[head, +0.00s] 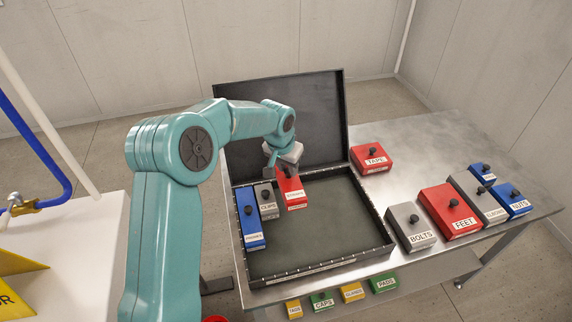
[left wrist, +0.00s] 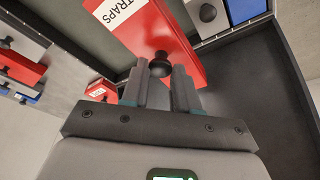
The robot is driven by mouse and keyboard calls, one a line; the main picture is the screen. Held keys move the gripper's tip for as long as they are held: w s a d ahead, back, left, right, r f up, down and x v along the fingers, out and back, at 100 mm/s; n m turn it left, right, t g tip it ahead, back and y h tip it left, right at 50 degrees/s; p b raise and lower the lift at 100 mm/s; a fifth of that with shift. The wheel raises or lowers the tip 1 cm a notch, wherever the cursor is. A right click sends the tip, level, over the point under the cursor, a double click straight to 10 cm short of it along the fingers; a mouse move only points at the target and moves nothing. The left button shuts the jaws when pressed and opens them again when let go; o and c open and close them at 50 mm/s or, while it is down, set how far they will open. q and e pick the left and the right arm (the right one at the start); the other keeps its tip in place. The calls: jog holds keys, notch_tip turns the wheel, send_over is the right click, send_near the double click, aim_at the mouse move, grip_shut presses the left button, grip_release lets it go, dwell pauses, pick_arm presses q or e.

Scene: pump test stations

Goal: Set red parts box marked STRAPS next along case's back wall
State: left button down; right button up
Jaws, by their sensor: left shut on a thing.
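The red parts box marked STRAPS (head: 293,192) is at the back of the open black case (head: 345,275), just right of the grey box (head: 267,202). My left gripper (head: 282,165) is above it. In the left wrist view, my left gripper (left wrist: 162,85) is shut on the black knob of the red STRAPS box (left wrist: 140,35). I cannot tell whether the box rests on the case floor. A blue box (head: 250,218) stands left of the grey one. My right gripper is not in view.
The case lid (head: 325,110) stands open behind. The case floor (head: 335,220) is clear to the right and front. Red TAPE (head: 372,158), grey BOLTS (head: 410,227), red FEET (head: 450,210) and several other boxes stand on the metal table (head: 420,160). Small boxes sit below its front.

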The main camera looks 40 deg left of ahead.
aim_at(286, 179)
pick_arm(q)
notch_tip(286, 179, down, 6)
jog(key=b, duration=0.3)
jog(key=shift+f+b, duration=0.15)
jog(key=shift+b, duration=0.15)
jog(key=shift+a+r, duration=0.1)
jog(key=shift+r, duration=0.1)
jog(key=shift+s, duration=0.1)
jog(key=shift+f, duration=0.1)
jog(key=shift+f, duration=0.1)
jog(key=shift+f+b, duration=1.5)
jog(key=shift+b, duration=0.05)
jog(key=shift+f, duration=0.1)
jog(key=shift+f+b, duration=0.75)
jog(key=shift+b, duration=0.05)
jog(key=shift+f+b, duration=0.3)
jog(key=shift+f, duration=0.05)
